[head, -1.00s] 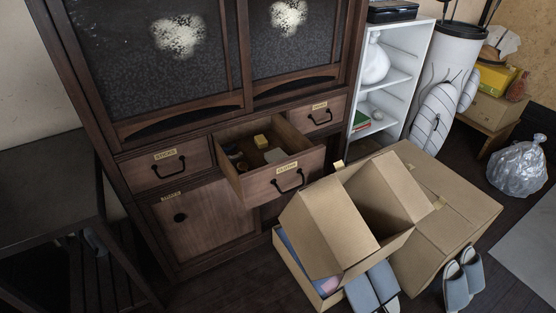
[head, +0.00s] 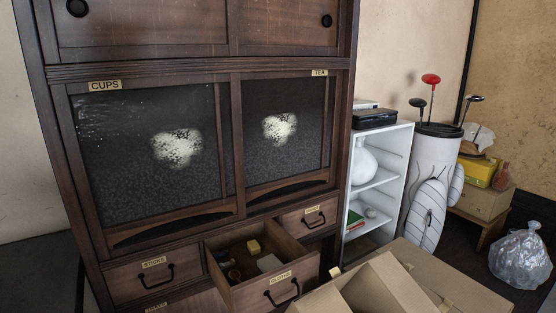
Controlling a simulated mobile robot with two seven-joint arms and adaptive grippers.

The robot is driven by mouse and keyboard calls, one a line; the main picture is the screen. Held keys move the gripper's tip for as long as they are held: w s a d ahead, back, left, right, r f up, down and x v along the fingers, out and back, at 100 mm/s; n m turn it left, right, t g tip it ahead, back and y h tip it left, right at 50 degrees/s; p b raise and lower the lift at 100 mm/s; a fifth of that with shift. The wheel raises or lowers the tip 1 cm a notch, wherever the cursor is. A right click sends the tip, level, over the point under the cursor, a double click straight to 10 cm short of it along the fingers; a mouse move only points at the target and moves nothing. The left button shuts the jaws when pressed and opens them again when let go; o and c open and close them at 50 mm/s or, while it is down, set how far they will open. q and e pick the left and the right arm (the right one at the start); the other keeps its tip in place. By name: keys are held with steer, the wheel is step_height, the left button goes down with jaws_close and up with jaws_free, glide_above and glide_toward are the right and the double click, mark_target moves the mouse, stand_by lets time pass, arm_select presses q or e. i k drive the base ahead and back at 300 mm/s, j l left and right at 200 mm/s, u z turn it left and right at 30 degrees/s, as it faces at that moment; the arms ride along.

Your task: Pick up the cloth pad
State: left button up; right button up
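The middle drawer (head: 262,298) of the dark wooden cabinet stands open, with a label that seems to read "CLOTHS". The pale piece may be the cloth pad; I cannot be sure at this size. Neither of my grippers is in view.
Open cardboard boxes (head: 390,287) stand right in front of the drawer's right side. A white shelf (head: 376,190), a golf bag (head: 430,190) and a silvery plastic bag (head: 521,256) are farther right. The drawers labelled beside the open one are shut.

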mark_target(272, 267)
steer(key=k, duration=1)
